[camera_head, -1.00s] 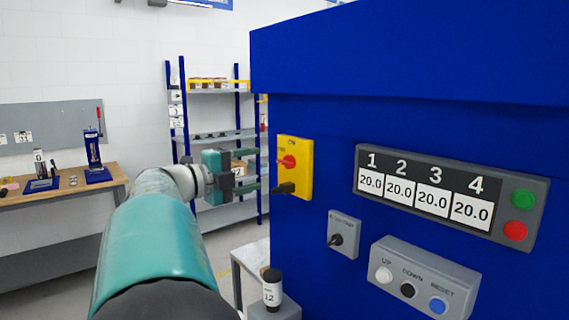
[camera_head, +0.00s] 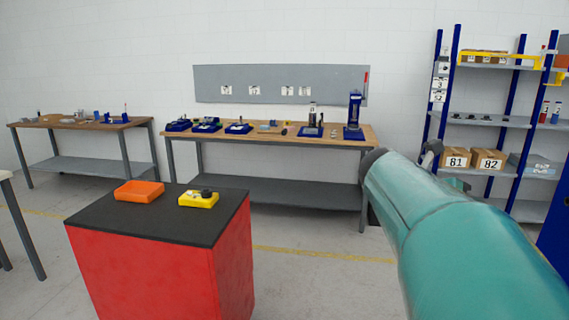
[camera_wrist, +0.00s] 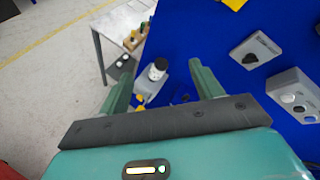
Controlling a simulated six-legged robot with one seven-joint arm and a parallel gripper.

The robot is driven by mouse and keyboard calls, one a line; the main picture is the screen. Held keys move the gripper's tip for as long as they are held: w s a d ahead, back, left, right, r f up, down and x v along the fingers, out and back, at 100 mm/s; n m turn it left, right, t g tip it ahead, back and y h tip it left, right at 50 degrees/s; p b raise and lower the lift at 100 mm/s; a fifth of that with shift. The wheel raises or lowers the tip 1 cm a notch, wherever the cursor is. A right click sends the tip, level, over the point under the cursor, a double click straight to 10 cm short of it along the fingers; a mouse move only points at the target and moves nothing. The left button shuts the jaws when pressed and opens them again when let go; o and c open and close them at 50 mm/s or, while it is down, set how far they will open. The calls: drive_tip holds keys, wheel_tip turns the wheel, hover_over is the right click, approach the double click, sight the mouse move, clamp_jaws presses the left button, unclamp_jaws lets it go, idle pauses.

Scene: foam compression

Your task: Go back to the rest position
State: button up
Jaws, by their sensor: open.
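My gripper (camera_wrist: 162,64) is open in the wrist view, with its two green fingers spread apart and nothing held between them. In the head view my teal arm reaches in from the lower right, and only a bit of my gripper (camera_head: 432,156) shows past its end. The blue machine (camera_wrist: 205,40) fills much of the wrist view beyond the fingers. Only a sliver of the blue machine (camera_head: 556,215) shows at the right edge of the head view.
A grey rotary switch (camera_wrist: 255,51) and button box (camera_wrist: 296,97) are on the machine. A red cabinet (camera_head: 160,270) bears orange and yellow trays. Workbenches and a blue shelf rack (camera_head: 513,123) line the wall.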

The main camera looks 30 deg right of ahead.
drive_tip(key=w+a+f+m+t+y, duration=0.3)
drive_tip(key=w+a+f+m, duration=0.15)
drive_tip(key=a, duration=0.55)
drive_tip(key=w+a+f+m+t+y, duration=0.25)
drive_tip(key=a+f+m+t, duration=0.2)
drive_tip(key=a, duration=0.45)
drive_tip(key=a+f+m+t+y, duration=0.1)
drive_tip(key=a+f+m+y, duration=0.1)
drive_tip(key=a+m, duration=0.2)
drive_tip(key=a+f+m+y, duration=0.2)
drive_tip(key=a+f+m, duration=0.1)
drive_tip(key=a, duration=0.7)
drive_tip(key=s+a+f+m+t+y, duration=0.1)
drive_tip(key=a+f+m+y, duration=0.1)
drive_tip(key=a, duration=0.6)
drive_tip(key=f+m, duration=0.1)
drive_tip(key=m, duration=0.1)
drive_tip(key=shift+m+t, duration=0.3)
drive_tip(key=shift+t, duration=0.05)
drive_tip(key=c, duration=0.6)
drive_tip(key=shift+a, duration=0.1)
drive_tip(key=shift+c, duration=0.2)
drive_tip(key=shift+a, duration=0.1)
